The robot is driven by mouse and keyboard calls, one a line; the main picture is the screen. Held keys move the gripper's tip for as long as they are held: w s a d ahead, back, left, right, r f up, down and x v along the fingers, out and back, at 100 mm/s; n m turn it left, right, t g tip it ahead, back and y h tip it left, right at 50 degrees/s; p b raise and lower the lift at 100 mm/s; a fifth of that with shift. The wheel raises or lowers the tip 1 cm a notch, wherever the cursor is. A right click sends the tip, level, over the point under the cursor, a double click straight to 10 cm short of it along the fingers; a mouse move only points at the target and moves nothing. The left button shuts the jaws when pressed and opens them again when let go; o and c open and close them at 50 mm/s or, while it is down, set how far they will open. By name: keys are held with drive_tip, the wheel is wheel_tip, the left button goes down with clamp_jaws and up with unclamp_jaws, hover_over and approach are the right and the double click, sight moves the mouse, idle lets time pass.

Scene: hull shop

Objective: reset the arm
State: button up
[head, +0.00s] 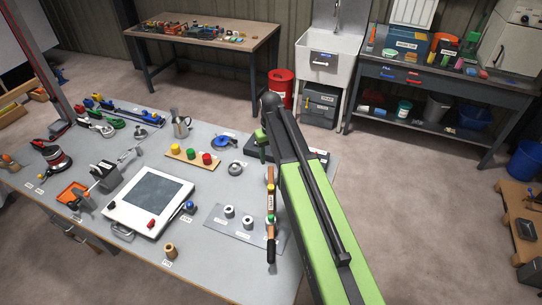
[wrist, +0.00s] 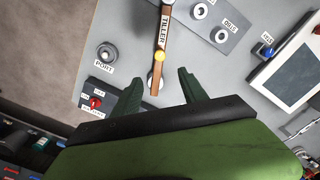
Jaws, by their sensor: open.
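My green arm reaches over the right end of the grey workbench (head: 190,240) in the head view, and it hides most of my gripper there. In the wrist view my gripper (wrist: 160,88) shows two dark green fingers spread apart with nothing held between them. A wooden bar labelled TILLER (wrist: 163,35) has its near end in the gap between the fingers as seen from the wrist; I cannot tell the height between them. The tiller also shows in the head view (head: 270,182), just left of my arm.
Left of the tiller is a grey plate (head: 216,222) with white rings. A dark box with a red knob (wrist: 96,102) and a round grey knob (wrist: 107,53) lie near the fingers. A white framed panel (head: 122,214) sits mid-bench. Open floor (head: 420,210) lies to the right.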

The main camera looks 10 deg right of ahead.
drive_tip(key=s+f+m+b, duration=0.1)
drive_tip(key=s+f+b, duration=0.4)
drive_tip(key=s, duration=0.3)
drive_tip(key=s+f+m+b, duration=0.1)
drive_tip(key=s+f+b, duration=0.4)
drive_tip(key=s, duration=0.4)
drive_tip(key=shift+s+f+b, duration=0.2)
drive_tip(key=shift+f+b, duration=0.2)
drive_tip(key=shift+f, duration=0.05)
